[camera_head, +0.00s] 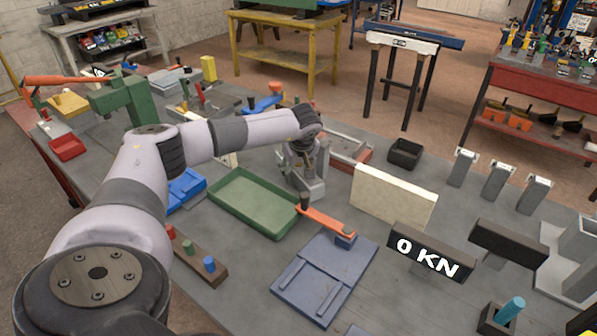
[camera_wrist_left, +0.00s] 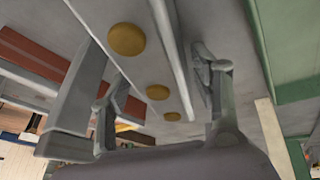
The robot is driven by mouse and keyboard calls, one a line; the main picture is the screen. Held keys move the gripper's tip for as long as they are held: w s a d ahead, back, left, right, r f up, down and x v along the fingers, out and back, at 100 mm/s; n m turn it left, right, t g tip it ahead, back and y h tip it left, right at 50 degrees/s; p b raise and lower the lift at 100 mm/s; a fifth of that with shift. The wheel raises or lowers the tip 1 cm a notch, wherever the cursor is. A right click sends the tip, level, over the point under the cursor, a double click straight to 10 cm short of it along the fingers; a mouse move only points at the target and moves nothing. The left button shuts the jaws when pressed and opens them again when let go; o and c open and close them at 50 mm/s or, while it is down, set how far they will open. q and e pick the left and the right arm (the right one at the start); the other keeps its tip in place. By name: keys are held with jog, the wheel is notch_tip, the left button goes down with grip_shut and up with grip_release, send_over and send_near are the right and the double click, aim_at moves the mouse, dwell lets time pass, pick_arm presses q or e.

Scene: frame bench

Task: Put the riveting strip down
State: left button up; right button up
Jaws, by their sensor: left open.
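The riveting strip (camera_wrist_left: 148,68), a grey metal bar with three round brass-coloured rivets, shows in the left wrist view. It runs between the two fingers of my left gripper (camera_wrist_left: 158,95). The fingers are open, one on each side of the strip, with visible gaps beside it. In the head view my left gripper (camera_head: 304,165) points down at the bench, just right of the green tray. There my wrist and fingers cover much of the spot, and I cannot clearly make out the strip. My right gripper is not in view.
The green tray (camera_head: 224,212) stands close left of my gripper. A cream block (camera_head: 393,197), an orange-handled lever (camera_head: 326,221) on a blue plate (camera_head: 297,283), a red-grey tray (camera_head: 349,149) and a black bin (camera_head: 405,154) surround it. Bare bench lies between the blue plate and the 0 KN display (camera_head: 431,252).

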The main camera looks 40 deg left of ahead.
pick_arm(q)
jog(key=shift+r, duration=0.1)
grip_shut()
dwell(0.6)
